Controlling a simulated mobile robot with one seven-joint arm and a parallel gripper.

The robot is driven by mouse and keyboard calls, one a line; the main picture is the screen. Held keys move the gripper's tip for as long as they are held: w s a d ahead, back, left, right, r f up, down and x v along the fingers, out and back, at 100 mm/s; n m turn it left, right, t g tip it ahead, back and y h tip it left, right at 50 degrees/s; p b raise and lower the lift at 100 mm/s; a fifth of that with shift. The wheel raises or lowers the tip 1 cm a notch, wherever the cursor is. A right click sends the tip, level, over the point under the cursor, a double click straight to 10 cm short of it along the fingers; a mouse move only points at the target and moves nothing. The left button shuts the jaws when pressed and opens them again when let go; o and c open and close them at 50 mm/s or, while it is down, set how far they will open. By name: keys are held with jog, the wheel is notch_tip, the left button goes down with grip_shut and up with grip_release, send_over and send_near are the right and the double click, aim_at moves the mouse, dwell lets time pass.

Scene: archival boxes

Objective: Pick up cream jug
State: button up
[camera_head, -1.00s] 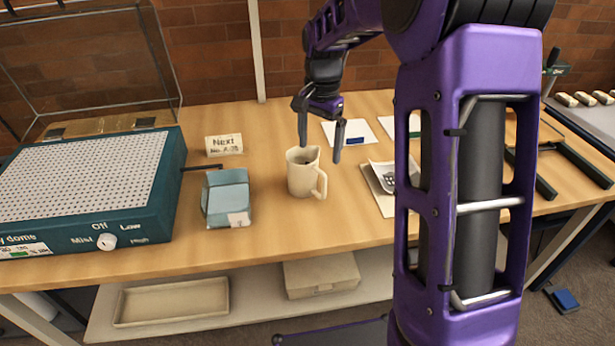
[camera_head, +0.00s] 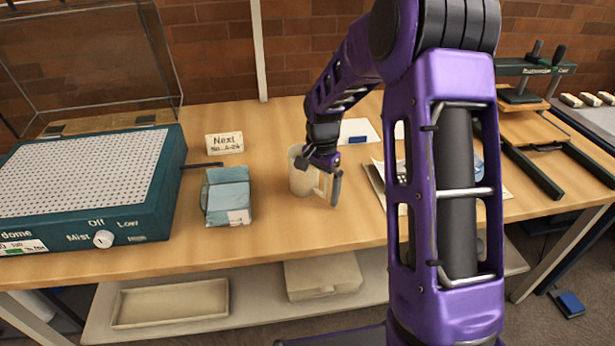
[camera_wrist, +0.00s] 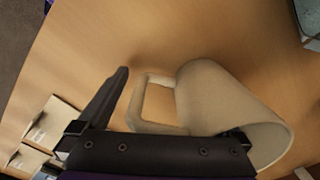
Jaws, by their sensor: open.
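The cream jug (camera_head: 297,182) stands upright on the wooden table, its handle toward the right. My gripper (camera_head: 319,178) is at its right side and covers part of its rim and handle. In the wrist view the jug (camera_wrist: 220,98) lies across the middle right, its rim toward the lower right. My gripper (camera_wrist: 165,118) is open there. One finger is left of the handle, apart from it. The other finger is at the jug's rim; its tip is hidden, and I cannot tell whether it touches.
A blue-grey box (camera_head: 227,197) stands close left of the jug. The teal dome device (camera_head: 85,190) fills the table's left end. A small sign (camera_head: 224,143) stands behind. Papers (camera_head: 357,132) lie behind and right. The table in front of the jug is clear.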

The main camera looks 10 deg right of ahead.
jog(key=shift+f, duration=0.15)
grip_shut()
dwell(0.4)
